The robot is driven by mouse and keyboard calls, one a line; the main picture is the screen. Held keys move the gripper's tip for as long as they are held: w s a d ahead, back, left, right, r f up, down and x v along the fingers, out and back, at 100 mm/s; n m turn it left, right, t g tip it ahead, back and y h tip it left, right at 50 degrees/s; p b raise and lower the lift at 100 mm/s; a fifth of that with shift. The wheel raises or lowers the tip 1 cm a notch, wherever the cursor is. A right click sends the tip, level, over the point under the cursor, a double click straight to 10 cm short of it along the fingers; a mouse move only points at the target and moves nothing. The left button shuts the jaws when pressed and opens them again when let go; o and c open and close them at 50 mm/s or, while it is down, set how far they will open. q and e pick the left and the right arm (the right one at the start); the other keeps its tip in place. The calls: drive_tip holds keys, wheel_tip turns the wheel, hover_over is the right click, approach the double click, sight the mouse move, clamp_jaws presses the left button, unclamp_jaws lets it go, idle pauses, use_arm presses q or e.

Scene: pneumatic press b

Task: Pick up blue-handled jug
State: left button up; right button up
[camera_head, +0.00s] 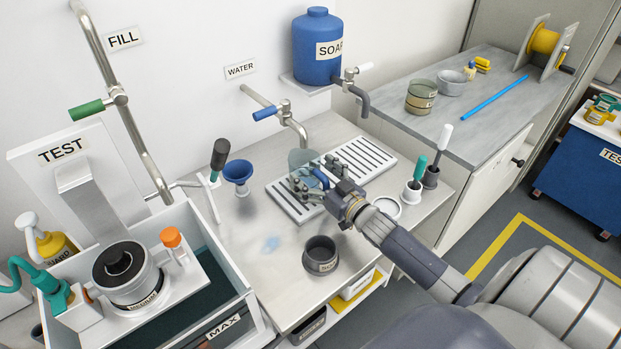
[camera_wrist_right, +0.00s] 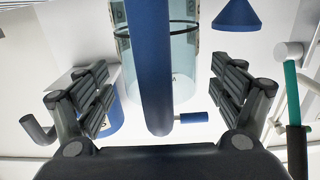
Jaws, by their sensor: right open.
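The blue-handled jug (camera_head: 301,159) has a clear, see-through body and shows in the head view at the drain grate in the middle of the counter. My right gripper (camera_head: 317,179) is at the jug's near side and partly covers it. In the right wrist view the blue handle (camera_wrist_right: 151,75) stands between the two spread fingers, with visible gaps on both sides. The clear body shows behind the handle. The right gripper is open and holds nothing. The jug's base is hidden or too unclear to place. My left gripper is not in view.
A slatted drain grate (camera_head: 368,156) lies under the taps. A dark pot (camera_head: 320,256) stands near the counter's front edge. A blue funnel (camera_head: 238,173) is to the left, and brushes in holders (camera_head: 413,190) are to the right. A test tank (camera_head: 200,285) fills the lower left.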

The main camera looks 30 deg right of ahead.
drive_tip(key=shift+w+a+f, duration=0.1)
drive_tip(key=shift+w, duration=1)
drive_tip(key=shift+s, duration=0.1)
drive_tip(key=c, duration=1.2)
drive_tip(key=shift+o, duration=0.2)
drive_tip(key=shift+r, duration=0.2)
drive_tip(key=shift+c, duration=0.2)
